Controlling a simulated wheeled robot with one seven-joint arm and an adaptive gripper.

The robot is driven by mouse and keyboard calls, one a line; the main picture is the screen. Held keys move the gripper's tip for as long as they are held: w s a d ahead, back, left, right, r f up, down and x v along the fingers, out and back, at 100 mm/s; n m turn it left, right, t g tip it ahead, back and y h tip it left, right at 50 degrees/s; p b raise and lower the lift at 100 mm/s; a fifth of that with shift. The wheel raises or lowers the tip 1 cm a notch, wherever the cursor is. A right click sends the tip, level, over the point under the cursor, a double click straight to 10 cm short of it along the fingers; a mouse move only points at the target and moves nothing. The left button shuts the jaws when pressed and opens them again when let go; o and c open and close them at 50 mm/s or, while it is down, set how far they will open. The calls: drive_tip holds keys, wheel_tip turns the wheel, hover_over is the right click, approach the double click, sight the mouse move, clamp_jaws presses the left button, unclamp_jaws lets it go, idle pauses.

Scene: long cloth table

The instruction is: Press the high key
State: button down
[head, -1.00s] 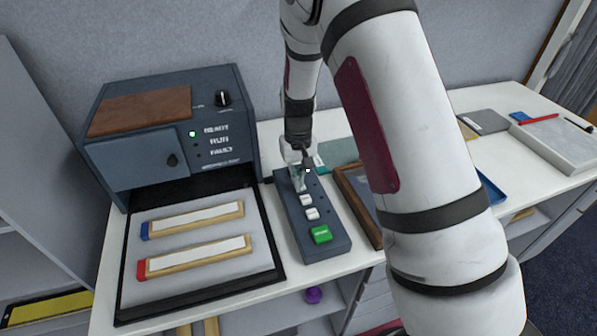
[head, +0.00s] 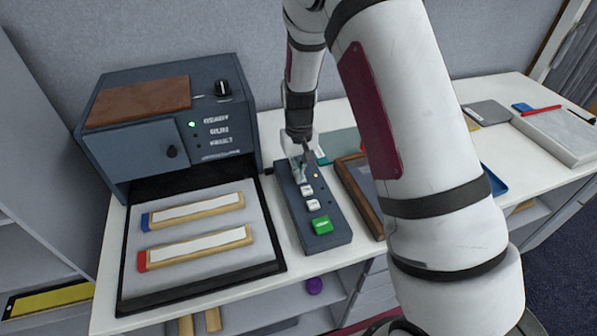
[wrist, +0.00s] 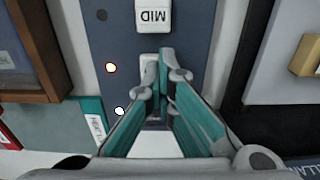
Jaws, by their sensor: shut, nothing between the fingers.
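The blue-grey key panel (head: 332,235) lies on the white table. It has a green key (head: 321,224) at its near end and white keys (head: 312,204) in a row behind it.
A wooden-framed tray (head: 358,200) is close on the right.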

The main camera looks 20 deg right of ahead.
wheel_tip(320, 180, up, 13)
drive_tip(key=shift+r, duration=0.15)
idle(0.9)
